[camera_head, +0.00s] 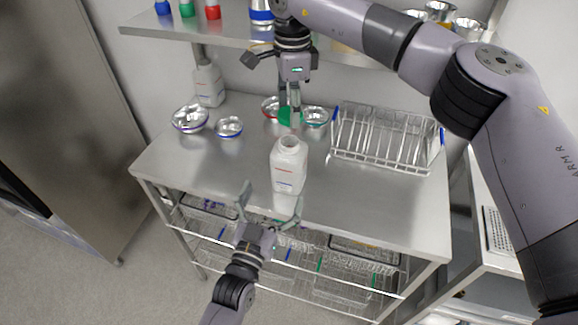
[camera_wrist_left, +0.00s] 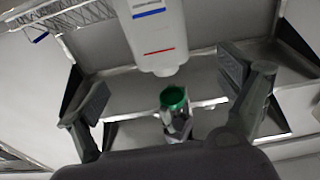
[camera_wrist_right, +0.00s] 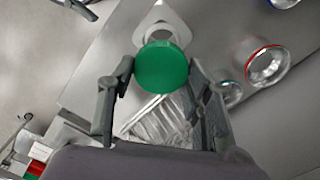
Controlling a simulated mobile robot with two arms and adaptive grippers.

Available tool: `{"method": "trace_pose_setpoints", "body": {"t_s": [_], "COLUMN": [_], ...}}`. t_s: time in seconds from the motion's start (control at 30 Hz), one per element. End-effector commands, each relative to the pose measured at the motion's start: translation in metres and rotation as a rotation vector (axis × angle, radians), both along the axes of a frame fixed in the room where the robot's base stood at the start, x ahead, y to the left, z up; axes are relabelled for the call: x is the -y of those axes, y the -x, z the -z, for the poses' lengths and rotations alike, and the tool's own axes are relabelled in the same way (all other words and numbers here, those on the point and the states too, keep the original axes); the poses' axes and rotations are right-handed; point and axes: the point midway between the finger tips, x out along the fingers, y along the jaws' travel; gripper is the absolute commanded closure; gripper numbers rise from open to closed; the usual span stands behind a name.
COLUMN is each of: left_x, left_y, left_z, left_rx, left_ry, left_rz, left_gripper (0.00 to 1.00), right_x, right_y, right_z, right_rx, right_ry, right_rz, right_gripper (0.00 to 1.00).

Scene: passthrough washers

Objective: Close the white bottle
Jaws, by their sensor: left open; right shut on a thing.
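The white bottle (camera_head: 289,166) stands upright and open-mouthed near the table's front edge. It also shows in the left wrist view (camera_wrist_left: 157,38), and partly behind the cap in the right wrist view (camera_wrist_right: 166,18). My right gripper (camera_head: 293,118) is shut on a green cap (camera_head: 285,117), held above and behind the bottle's mouth, apart from it. The cap shows between the fingers in the right wrist view (camera_wrist_right: 161,67) and in the left wrist view (camera_wrist_left: 173,97). My left gripper (camera_head: 271,207) is open and empty in front of the bottle, its fingers spread toward it.
Several metal bowls (camera_head: 229,127) stand at the back of the steel table (camera_head: 362,205). A wire rack (camera_head: 385,150) stands on the right, and another white bottle (camera_head: 209,86) at the back left. A shelf (camera_head: 150,22) with coloured-cap bottles hangs above. Wire baskets sit below.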

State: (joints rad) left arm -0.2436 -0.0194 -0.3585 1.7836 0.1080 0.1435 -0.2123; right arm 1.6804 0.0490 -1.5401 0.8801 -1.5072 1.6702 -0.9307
Motion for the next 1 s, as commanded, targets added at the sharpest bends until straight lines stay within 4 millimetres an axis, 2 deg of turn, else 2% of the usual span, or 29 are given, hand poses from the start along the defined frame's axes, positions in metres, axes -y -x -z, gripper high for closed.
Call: {"method": "trace_pose_setpoints", "body": {"t_s": [0.1,0.4,0.53,0.67,1.0], "left_x": [0.000,0.000,0.002,0.007,0.027], "left_y": [0.000,0.000,-0.007,-0.023,-0.084], "left_z": [-0.010,-0.010,-0.011,-0.014,-0.024], "left_rx": [0.020,0.020,0.021,0.022,0.020], "left_ry": [0.007,0.007,0.007,0.007,0.007], "left_rz": [-0.001,-0.001,-0.002,-0.002,-0.002], "left_gripper": [0.06,0.06,0.06,0.06,0.06], "right_x": [-0.002,-0.002,-0.002,-0.002,-0.002], "right_y": [-0.001,-0.001,-0.001,-0.001,-0.001], "right_z": [-0.002,-0.002,-0.002,-0.002,-0.002], "right_rx": [0.002,0.002,0.002,0.002,0.001], "right_ry": [0.001,0.001,0.001,0.001,0.001], "right_rz": [0.017,0.017,0.016,0.016,0.016], "right_gripper": [0.66,0.66,0.66,0.66,0.66]}}
